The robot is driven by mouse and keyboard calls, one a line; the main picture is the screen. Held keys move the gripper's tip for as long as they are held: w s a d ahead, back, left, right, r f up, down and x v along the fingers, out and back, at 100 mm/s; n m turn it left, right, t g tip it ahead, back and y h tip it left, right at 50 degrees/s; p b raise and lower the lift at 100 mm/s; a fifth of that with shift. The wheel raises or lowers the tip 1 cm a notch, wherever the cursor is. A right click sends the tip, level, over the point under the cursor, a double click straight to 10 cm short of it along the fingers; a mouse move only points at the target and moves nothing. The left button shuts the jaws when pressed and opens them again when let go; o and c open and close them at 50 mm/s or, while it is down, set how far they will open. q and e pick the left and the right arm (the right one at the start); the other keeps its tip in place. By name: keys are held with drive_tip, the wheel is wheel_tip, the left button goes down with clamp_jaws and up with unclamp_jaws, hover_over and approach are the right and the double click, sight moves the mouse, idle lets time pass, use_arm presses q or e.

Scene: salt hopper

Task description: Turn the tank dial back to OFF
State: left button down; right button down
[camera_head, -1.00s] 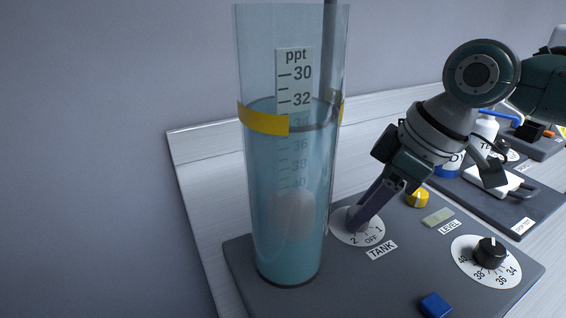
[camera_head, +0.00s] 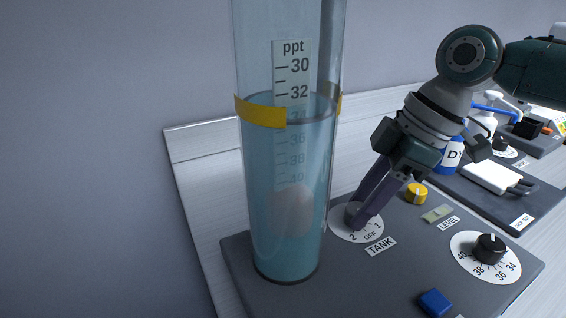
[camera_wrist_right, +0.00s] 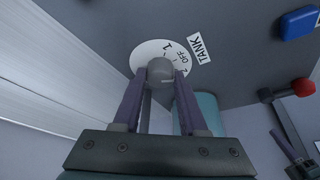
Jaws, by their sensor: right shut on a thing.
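The tank dial is a grey knob (camera_head: 353,211) on a white disc (camera_head: 342,227) marked 1, OFF and 2, above the TANK label (camera_head: 380,248). My right gripper (camera_head: 362,216) reaches down from the upper right and is shut on the knob. In the right wrist view the knob (camera_wrist_right: 160,70) sits between the two purple fingertips, in front of the OFF side of the disc. The direction of the dial's pointer is hard to make out behind the fingers.
A tall clear cylinder (camera_head: 293,237) of bluish water with a ppt scale and yellow band stands just left of the dial. A yellow knob (camera_head: 416,193), a LEVEL window (camera_head: 437,213), a black dial (camera_head: 489,248) and a blue button (camera_head: 435,303) share the grey panel.

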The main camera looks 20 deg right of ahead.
drive_tip(key=n+g+b, duration=0.1)
drive_tip(key=n+b, duration=0.1)
drive_tip(key=n, duration=0.2)
drive_tip(key=shift+w+y, duration=0.15)
drive_tip(key=shift+y, duration=0.15)
drive_tip(key=shift+n+g+b, duration=0.35)
drive_tip(key=shift+n+g, duration=0.05)
drive_tip(key=shift+c, duration=2.2)
unclamp_jaws()
drive_tip(key=shift+d+r, duration=0.1)
drive_tip(key=shift+r, duration=0.15)
drive_tip(key=v, duration=0.9)
drive_tip(key=shift+r, duration=0.25)
